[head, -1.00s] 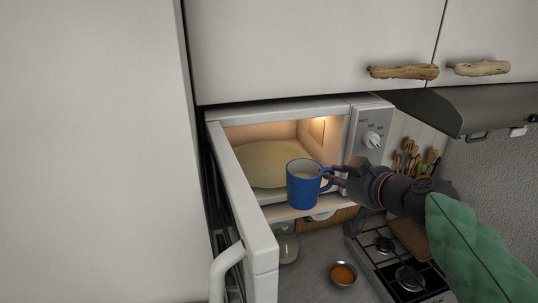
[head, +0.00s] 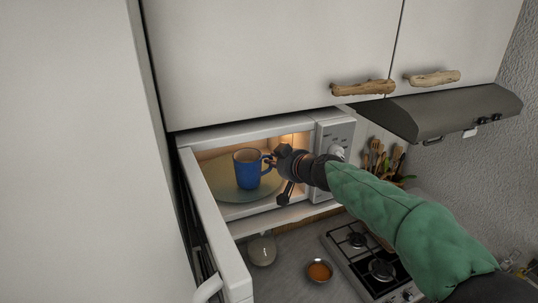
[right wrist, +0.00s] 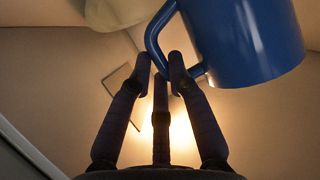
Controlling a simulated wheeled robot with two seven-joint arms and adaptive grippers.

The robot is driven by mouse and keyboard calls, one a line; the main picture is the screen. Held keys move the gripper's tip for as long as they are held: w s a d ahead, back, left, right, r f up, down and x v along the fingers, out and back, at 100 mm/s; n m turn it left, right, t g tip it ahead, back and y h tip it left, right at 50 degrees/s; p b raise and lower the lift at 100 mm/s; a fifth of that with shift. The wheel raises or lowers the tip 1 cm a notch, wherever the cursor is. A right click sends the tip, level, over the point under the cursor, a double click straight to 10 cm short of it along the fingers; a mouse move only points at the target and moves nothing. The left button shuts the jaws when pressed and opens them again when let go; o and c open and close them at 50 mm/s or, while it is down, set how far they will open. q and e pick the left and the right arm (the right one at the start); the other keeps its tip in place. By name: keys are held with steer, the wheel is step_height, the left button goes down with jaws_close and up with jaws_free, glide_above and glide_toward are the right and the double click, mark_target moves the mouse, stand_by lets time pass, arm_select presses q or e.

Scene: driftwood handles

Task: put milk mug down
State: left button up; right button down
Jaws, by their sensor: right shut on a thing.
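The blue milk mug (head: 247,172) is upright inside the lit microwave, over the round glass plate (head: 226,194). Its handle points right, toward my right gripper (head: 272,162). My right gripper is shut on the mug's handle. In the right wrist view the fingers (right wrist: 162,75) close on the handle of the mug (right wrist: 250,40). I cannot tell whether the mug's base touches the plate. My left gripper is not in view.
The open microwave door (head: 215,230) stands to the left of the opening. The microwave's knob panel (head: 335,150) is close to my right arm. Below are a small orange bowl (head: 319,271), a glass jar (head: 262,250) and a gas hob (head: 365,255).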

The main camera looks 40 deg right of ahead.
steer(key=w, duration=0.2)
steer(key=w+p, duration=0.1)
steer(key=shift+w+d+r, duration=0.1)
steer(key=shift+w+d, duration=0.1)
steer(key=shift+d, duration=0.05)
steer(key=shift+w, duration=0.15)
steer(key=shift+d+f, duration=0.1)
steer(key=shift+f, duration=0.2)
steer(key=shift+s, duration=0.2)
steer(key=shift+w+f, duration=0.1)
steer(key=shift+f, duration=0.1)
steer(key=c, duration=1.2)
jaws_free()
steer(key=shift+o, duration=0.2)
